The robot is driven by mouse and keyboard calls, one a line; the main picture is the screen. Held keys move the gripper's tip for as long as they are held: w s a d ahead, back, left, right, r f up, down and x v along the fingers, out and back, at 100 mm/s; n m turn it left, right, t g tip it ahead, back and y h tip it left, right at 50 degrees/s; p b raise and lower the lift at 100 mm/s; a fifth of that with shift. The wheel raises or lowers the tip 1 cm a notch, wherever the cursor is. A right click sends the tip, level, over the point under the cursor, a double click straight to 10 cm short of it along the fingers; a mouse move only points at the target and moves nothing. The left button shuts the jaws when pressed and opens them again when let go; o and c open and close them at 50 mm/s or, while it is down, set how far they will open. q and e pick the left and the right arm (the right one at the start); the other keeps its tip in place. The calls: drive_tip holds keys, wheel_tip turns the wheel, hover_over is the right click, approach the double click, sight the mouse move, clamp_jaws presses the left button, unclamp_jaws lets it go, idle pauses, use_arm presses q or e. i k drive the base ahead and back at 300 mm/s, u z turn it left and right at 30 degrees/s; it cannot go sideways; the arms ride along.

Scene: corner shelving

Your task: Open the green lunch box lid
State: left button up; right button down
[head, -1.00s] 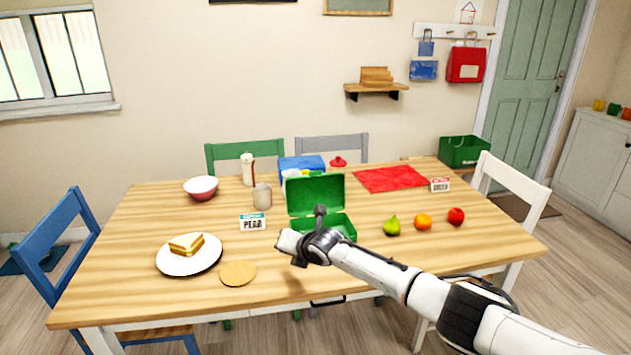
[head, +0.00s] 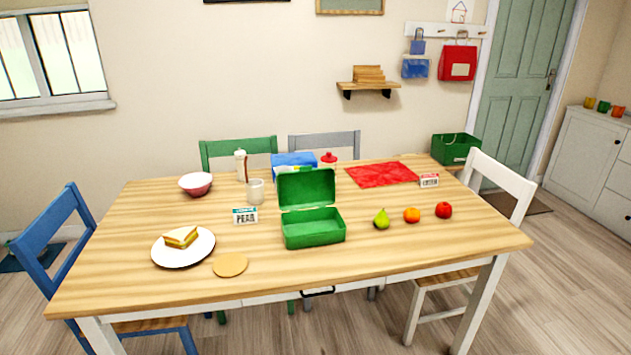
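The green lunch box (head: 314,236) sits on the wooden table, near its middle front. Its lid (head: 306,188) stands raised at the back of the box, so the box is open. The inside looks empty from here. Neither of my grippers is in the head view, and nothing touches the box or the lid.
The front right tabletop is clear.

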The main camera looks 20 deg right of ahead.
sight(306, 187)
drive_tip(key=z, duration=1.95)
drive_tip(key=i, duration=1.15)
drive_tip(key=u, duration=1.9)
